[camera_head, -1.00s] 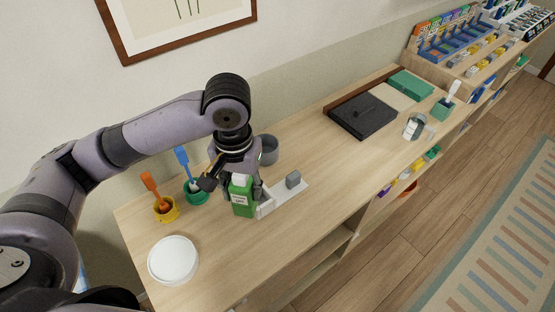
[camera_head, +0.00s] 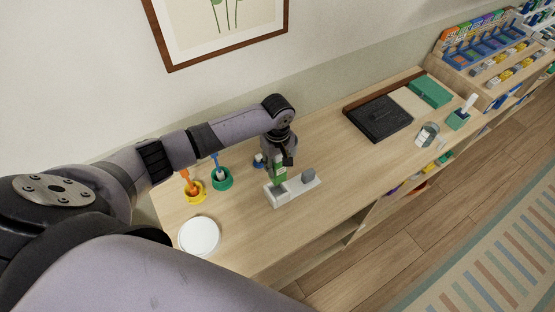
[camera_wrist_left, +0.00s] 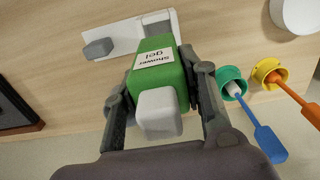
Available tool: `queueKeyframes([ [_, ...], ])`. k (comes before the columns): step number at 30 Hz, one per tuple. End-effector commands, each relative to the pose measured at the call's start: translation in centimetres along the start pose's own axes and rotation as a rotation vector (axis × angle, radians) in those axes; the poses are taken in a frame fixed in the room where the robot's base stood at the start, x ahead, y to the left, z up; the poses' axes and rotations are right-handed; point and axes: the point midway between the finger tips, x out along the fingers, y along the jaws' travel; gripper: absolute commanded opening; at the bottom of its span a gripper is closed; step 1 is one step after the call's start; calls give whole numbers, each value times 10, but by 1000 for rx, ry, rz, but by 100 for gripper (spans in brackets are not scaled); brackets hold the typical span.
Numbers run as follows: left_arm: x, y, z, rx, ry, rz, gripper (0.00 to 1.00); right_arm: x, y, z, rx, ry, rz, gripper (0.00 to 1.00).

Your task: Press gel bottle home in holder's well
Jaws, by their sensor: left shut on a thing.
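The green gel bottle (camera_head: 280,174) is upright at the left end of the white holder (camera_head: 277,196). In the left wrist view the bottle (camera_wrist_left: 172,75) shows its "Shower gel" label and a white cap. My left gripper (camera_head: 281,165) is shut on the bottle, with one finger on each side. The well end of the holder (camera_wrist_left: 125,36) lies just past the bottle's lower end in the wrist view. The bottle's base is hidden, so I cannot tell how deep it sits in the well. My right gripper is not in view.
A grey block (camera_head: 308,176) stands at the holder's other end. Yellow (camera_head: 195,193) and green (camera_head: 223,180) cups with brushes and a white round dish (camera_head: 199,235) are to the left. A dark tray (camera_head: 379,118) is farther right. The counter between is clear.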

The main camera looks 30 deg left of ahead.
Motion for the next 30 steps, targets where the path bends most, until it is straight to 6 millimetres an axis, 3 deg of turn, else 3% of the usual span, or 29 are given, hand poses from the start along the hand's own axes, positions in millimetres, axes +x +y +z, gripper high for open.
queueKeyframes([
  [11,0,0,1,3,1,-2,0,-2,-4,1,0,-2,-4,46],
  [30,52,1,2,3,0,-1,0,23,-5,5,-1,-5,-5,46],
])
